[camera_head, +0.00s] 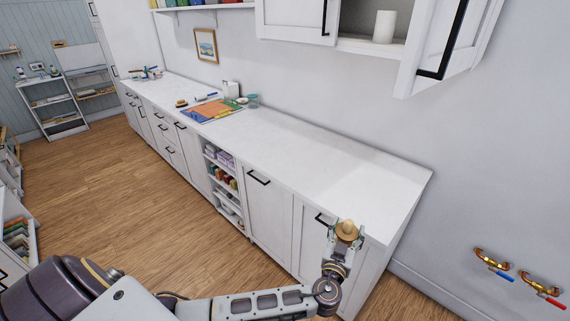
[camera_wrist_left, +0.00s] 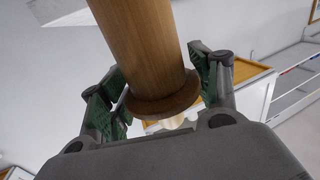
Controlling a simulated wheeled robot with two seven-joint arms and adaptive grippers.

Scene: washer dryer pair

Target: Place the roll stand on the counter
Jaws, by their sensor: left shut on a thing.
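The roll stand (camera_head: 347,230) is a wooden piece with a round base and a thick upright. My left gripper (camera_head: 346,236) is shut on it, near the counter's front right corner. In the left wrist view the wooden stand (camera_wrist_left: 145,45) rises between the green-padded fingers of the gripper (camera_wrist_left: 160,90), with a rounded flange low between them. The white counter (camera_head: 320,165) runs along the wall. In the head view the stand overlaps the counter's front edge; I cannot tell its height above the top. My right gripper is not in view.
The right half of the counter is bare. Farther left lie a colourful mat (camera_head: 208,110) and small items. An upper cabinet (camera_head: 300,18) with an open door (camera_head: 445,45) holds a white roll (camera_head: 384,27). Brass taps (camera_head: 493,258) are on the wall at right.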

